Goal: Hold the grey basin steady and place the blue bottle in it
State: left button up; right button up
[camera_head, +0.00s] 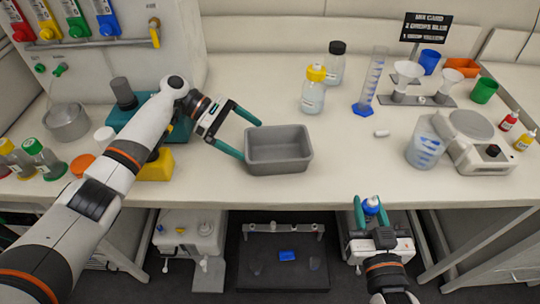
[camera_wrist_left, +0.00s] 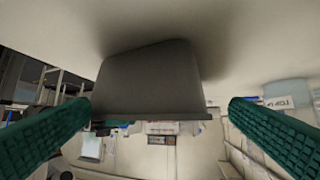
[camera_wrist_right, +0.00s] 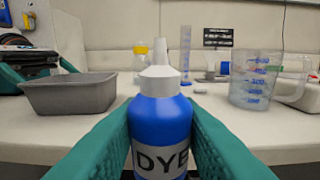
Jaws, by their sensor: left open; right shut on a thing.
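The grey basin (camera_head: 279,161) sits upright and empty on the white bench, near its front edge. My left gripper (camera_head: 244,138) is open at the basin's left end; one finger lies behind its far left corner, the other in front of its left side. In the left wrist view the basin (camera_wrist_left: 152,82) stands between the spread fingers, with gaps on both sides. My right gripper (camera_head: 371,208) is shut on the blue bottle (camera_wrist_right: 160,122), which has a white nozzle and a "DYE" label. It holds the bottle upright in front of the bench edge, right of the basin.
A yellow-capped bottle (camera_head: 313,90), a black-capped bottle (camera_head: 335,66) and a measuring cylinder (camera_head: 372,82) stand behind the basin. A measuring jug (camera_head: 424,146) and a scale (camera_head: 476,142) are at the right. The bench between basin and jug is mostly clear, with a small white piece (camera_head: 381,133).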

aim_at(268, 158)
pick_arm(q)
jog(key=b+x, duration=0.1)
jog(key=x, duration=0.2)
jog(key=shift+f+b, duration=0.2)
jog(key=shift+b, duration=0.15)
pick_arm(e)
notch_tip(268, 158, down, 2)
jog(key=shift+f, duration=0.15)
pick_arm(q)
jog(key=p+x, duration=0.1)
jog(key=x, duration=0.1)
jog(key=shift+s+d+p, duration=0.1)
jog(key=shift+d+p, duration=0.3)
jog(key=shift+d, duration=0.05)
pick_arm(e)
jog(key=shift+r, duration=0.8)
pick_arm(q)
jog(key=shift+s+d+f, duration=0.2)
jog(key=shift+d+f, duration=0.05)
jog(key=shift+d, duration=0.2)
pick_arm(e)
jog(key=shift+r, duration=0.2)
pick_arm(q)
jog(key=shift+d+f, duration=0.1)
jog(key=shift+f, duration=0.05)
grip_shut()
jog(key=c, duration=0.6)
grip_release()
jog(key=shift+c, duration=0.4)
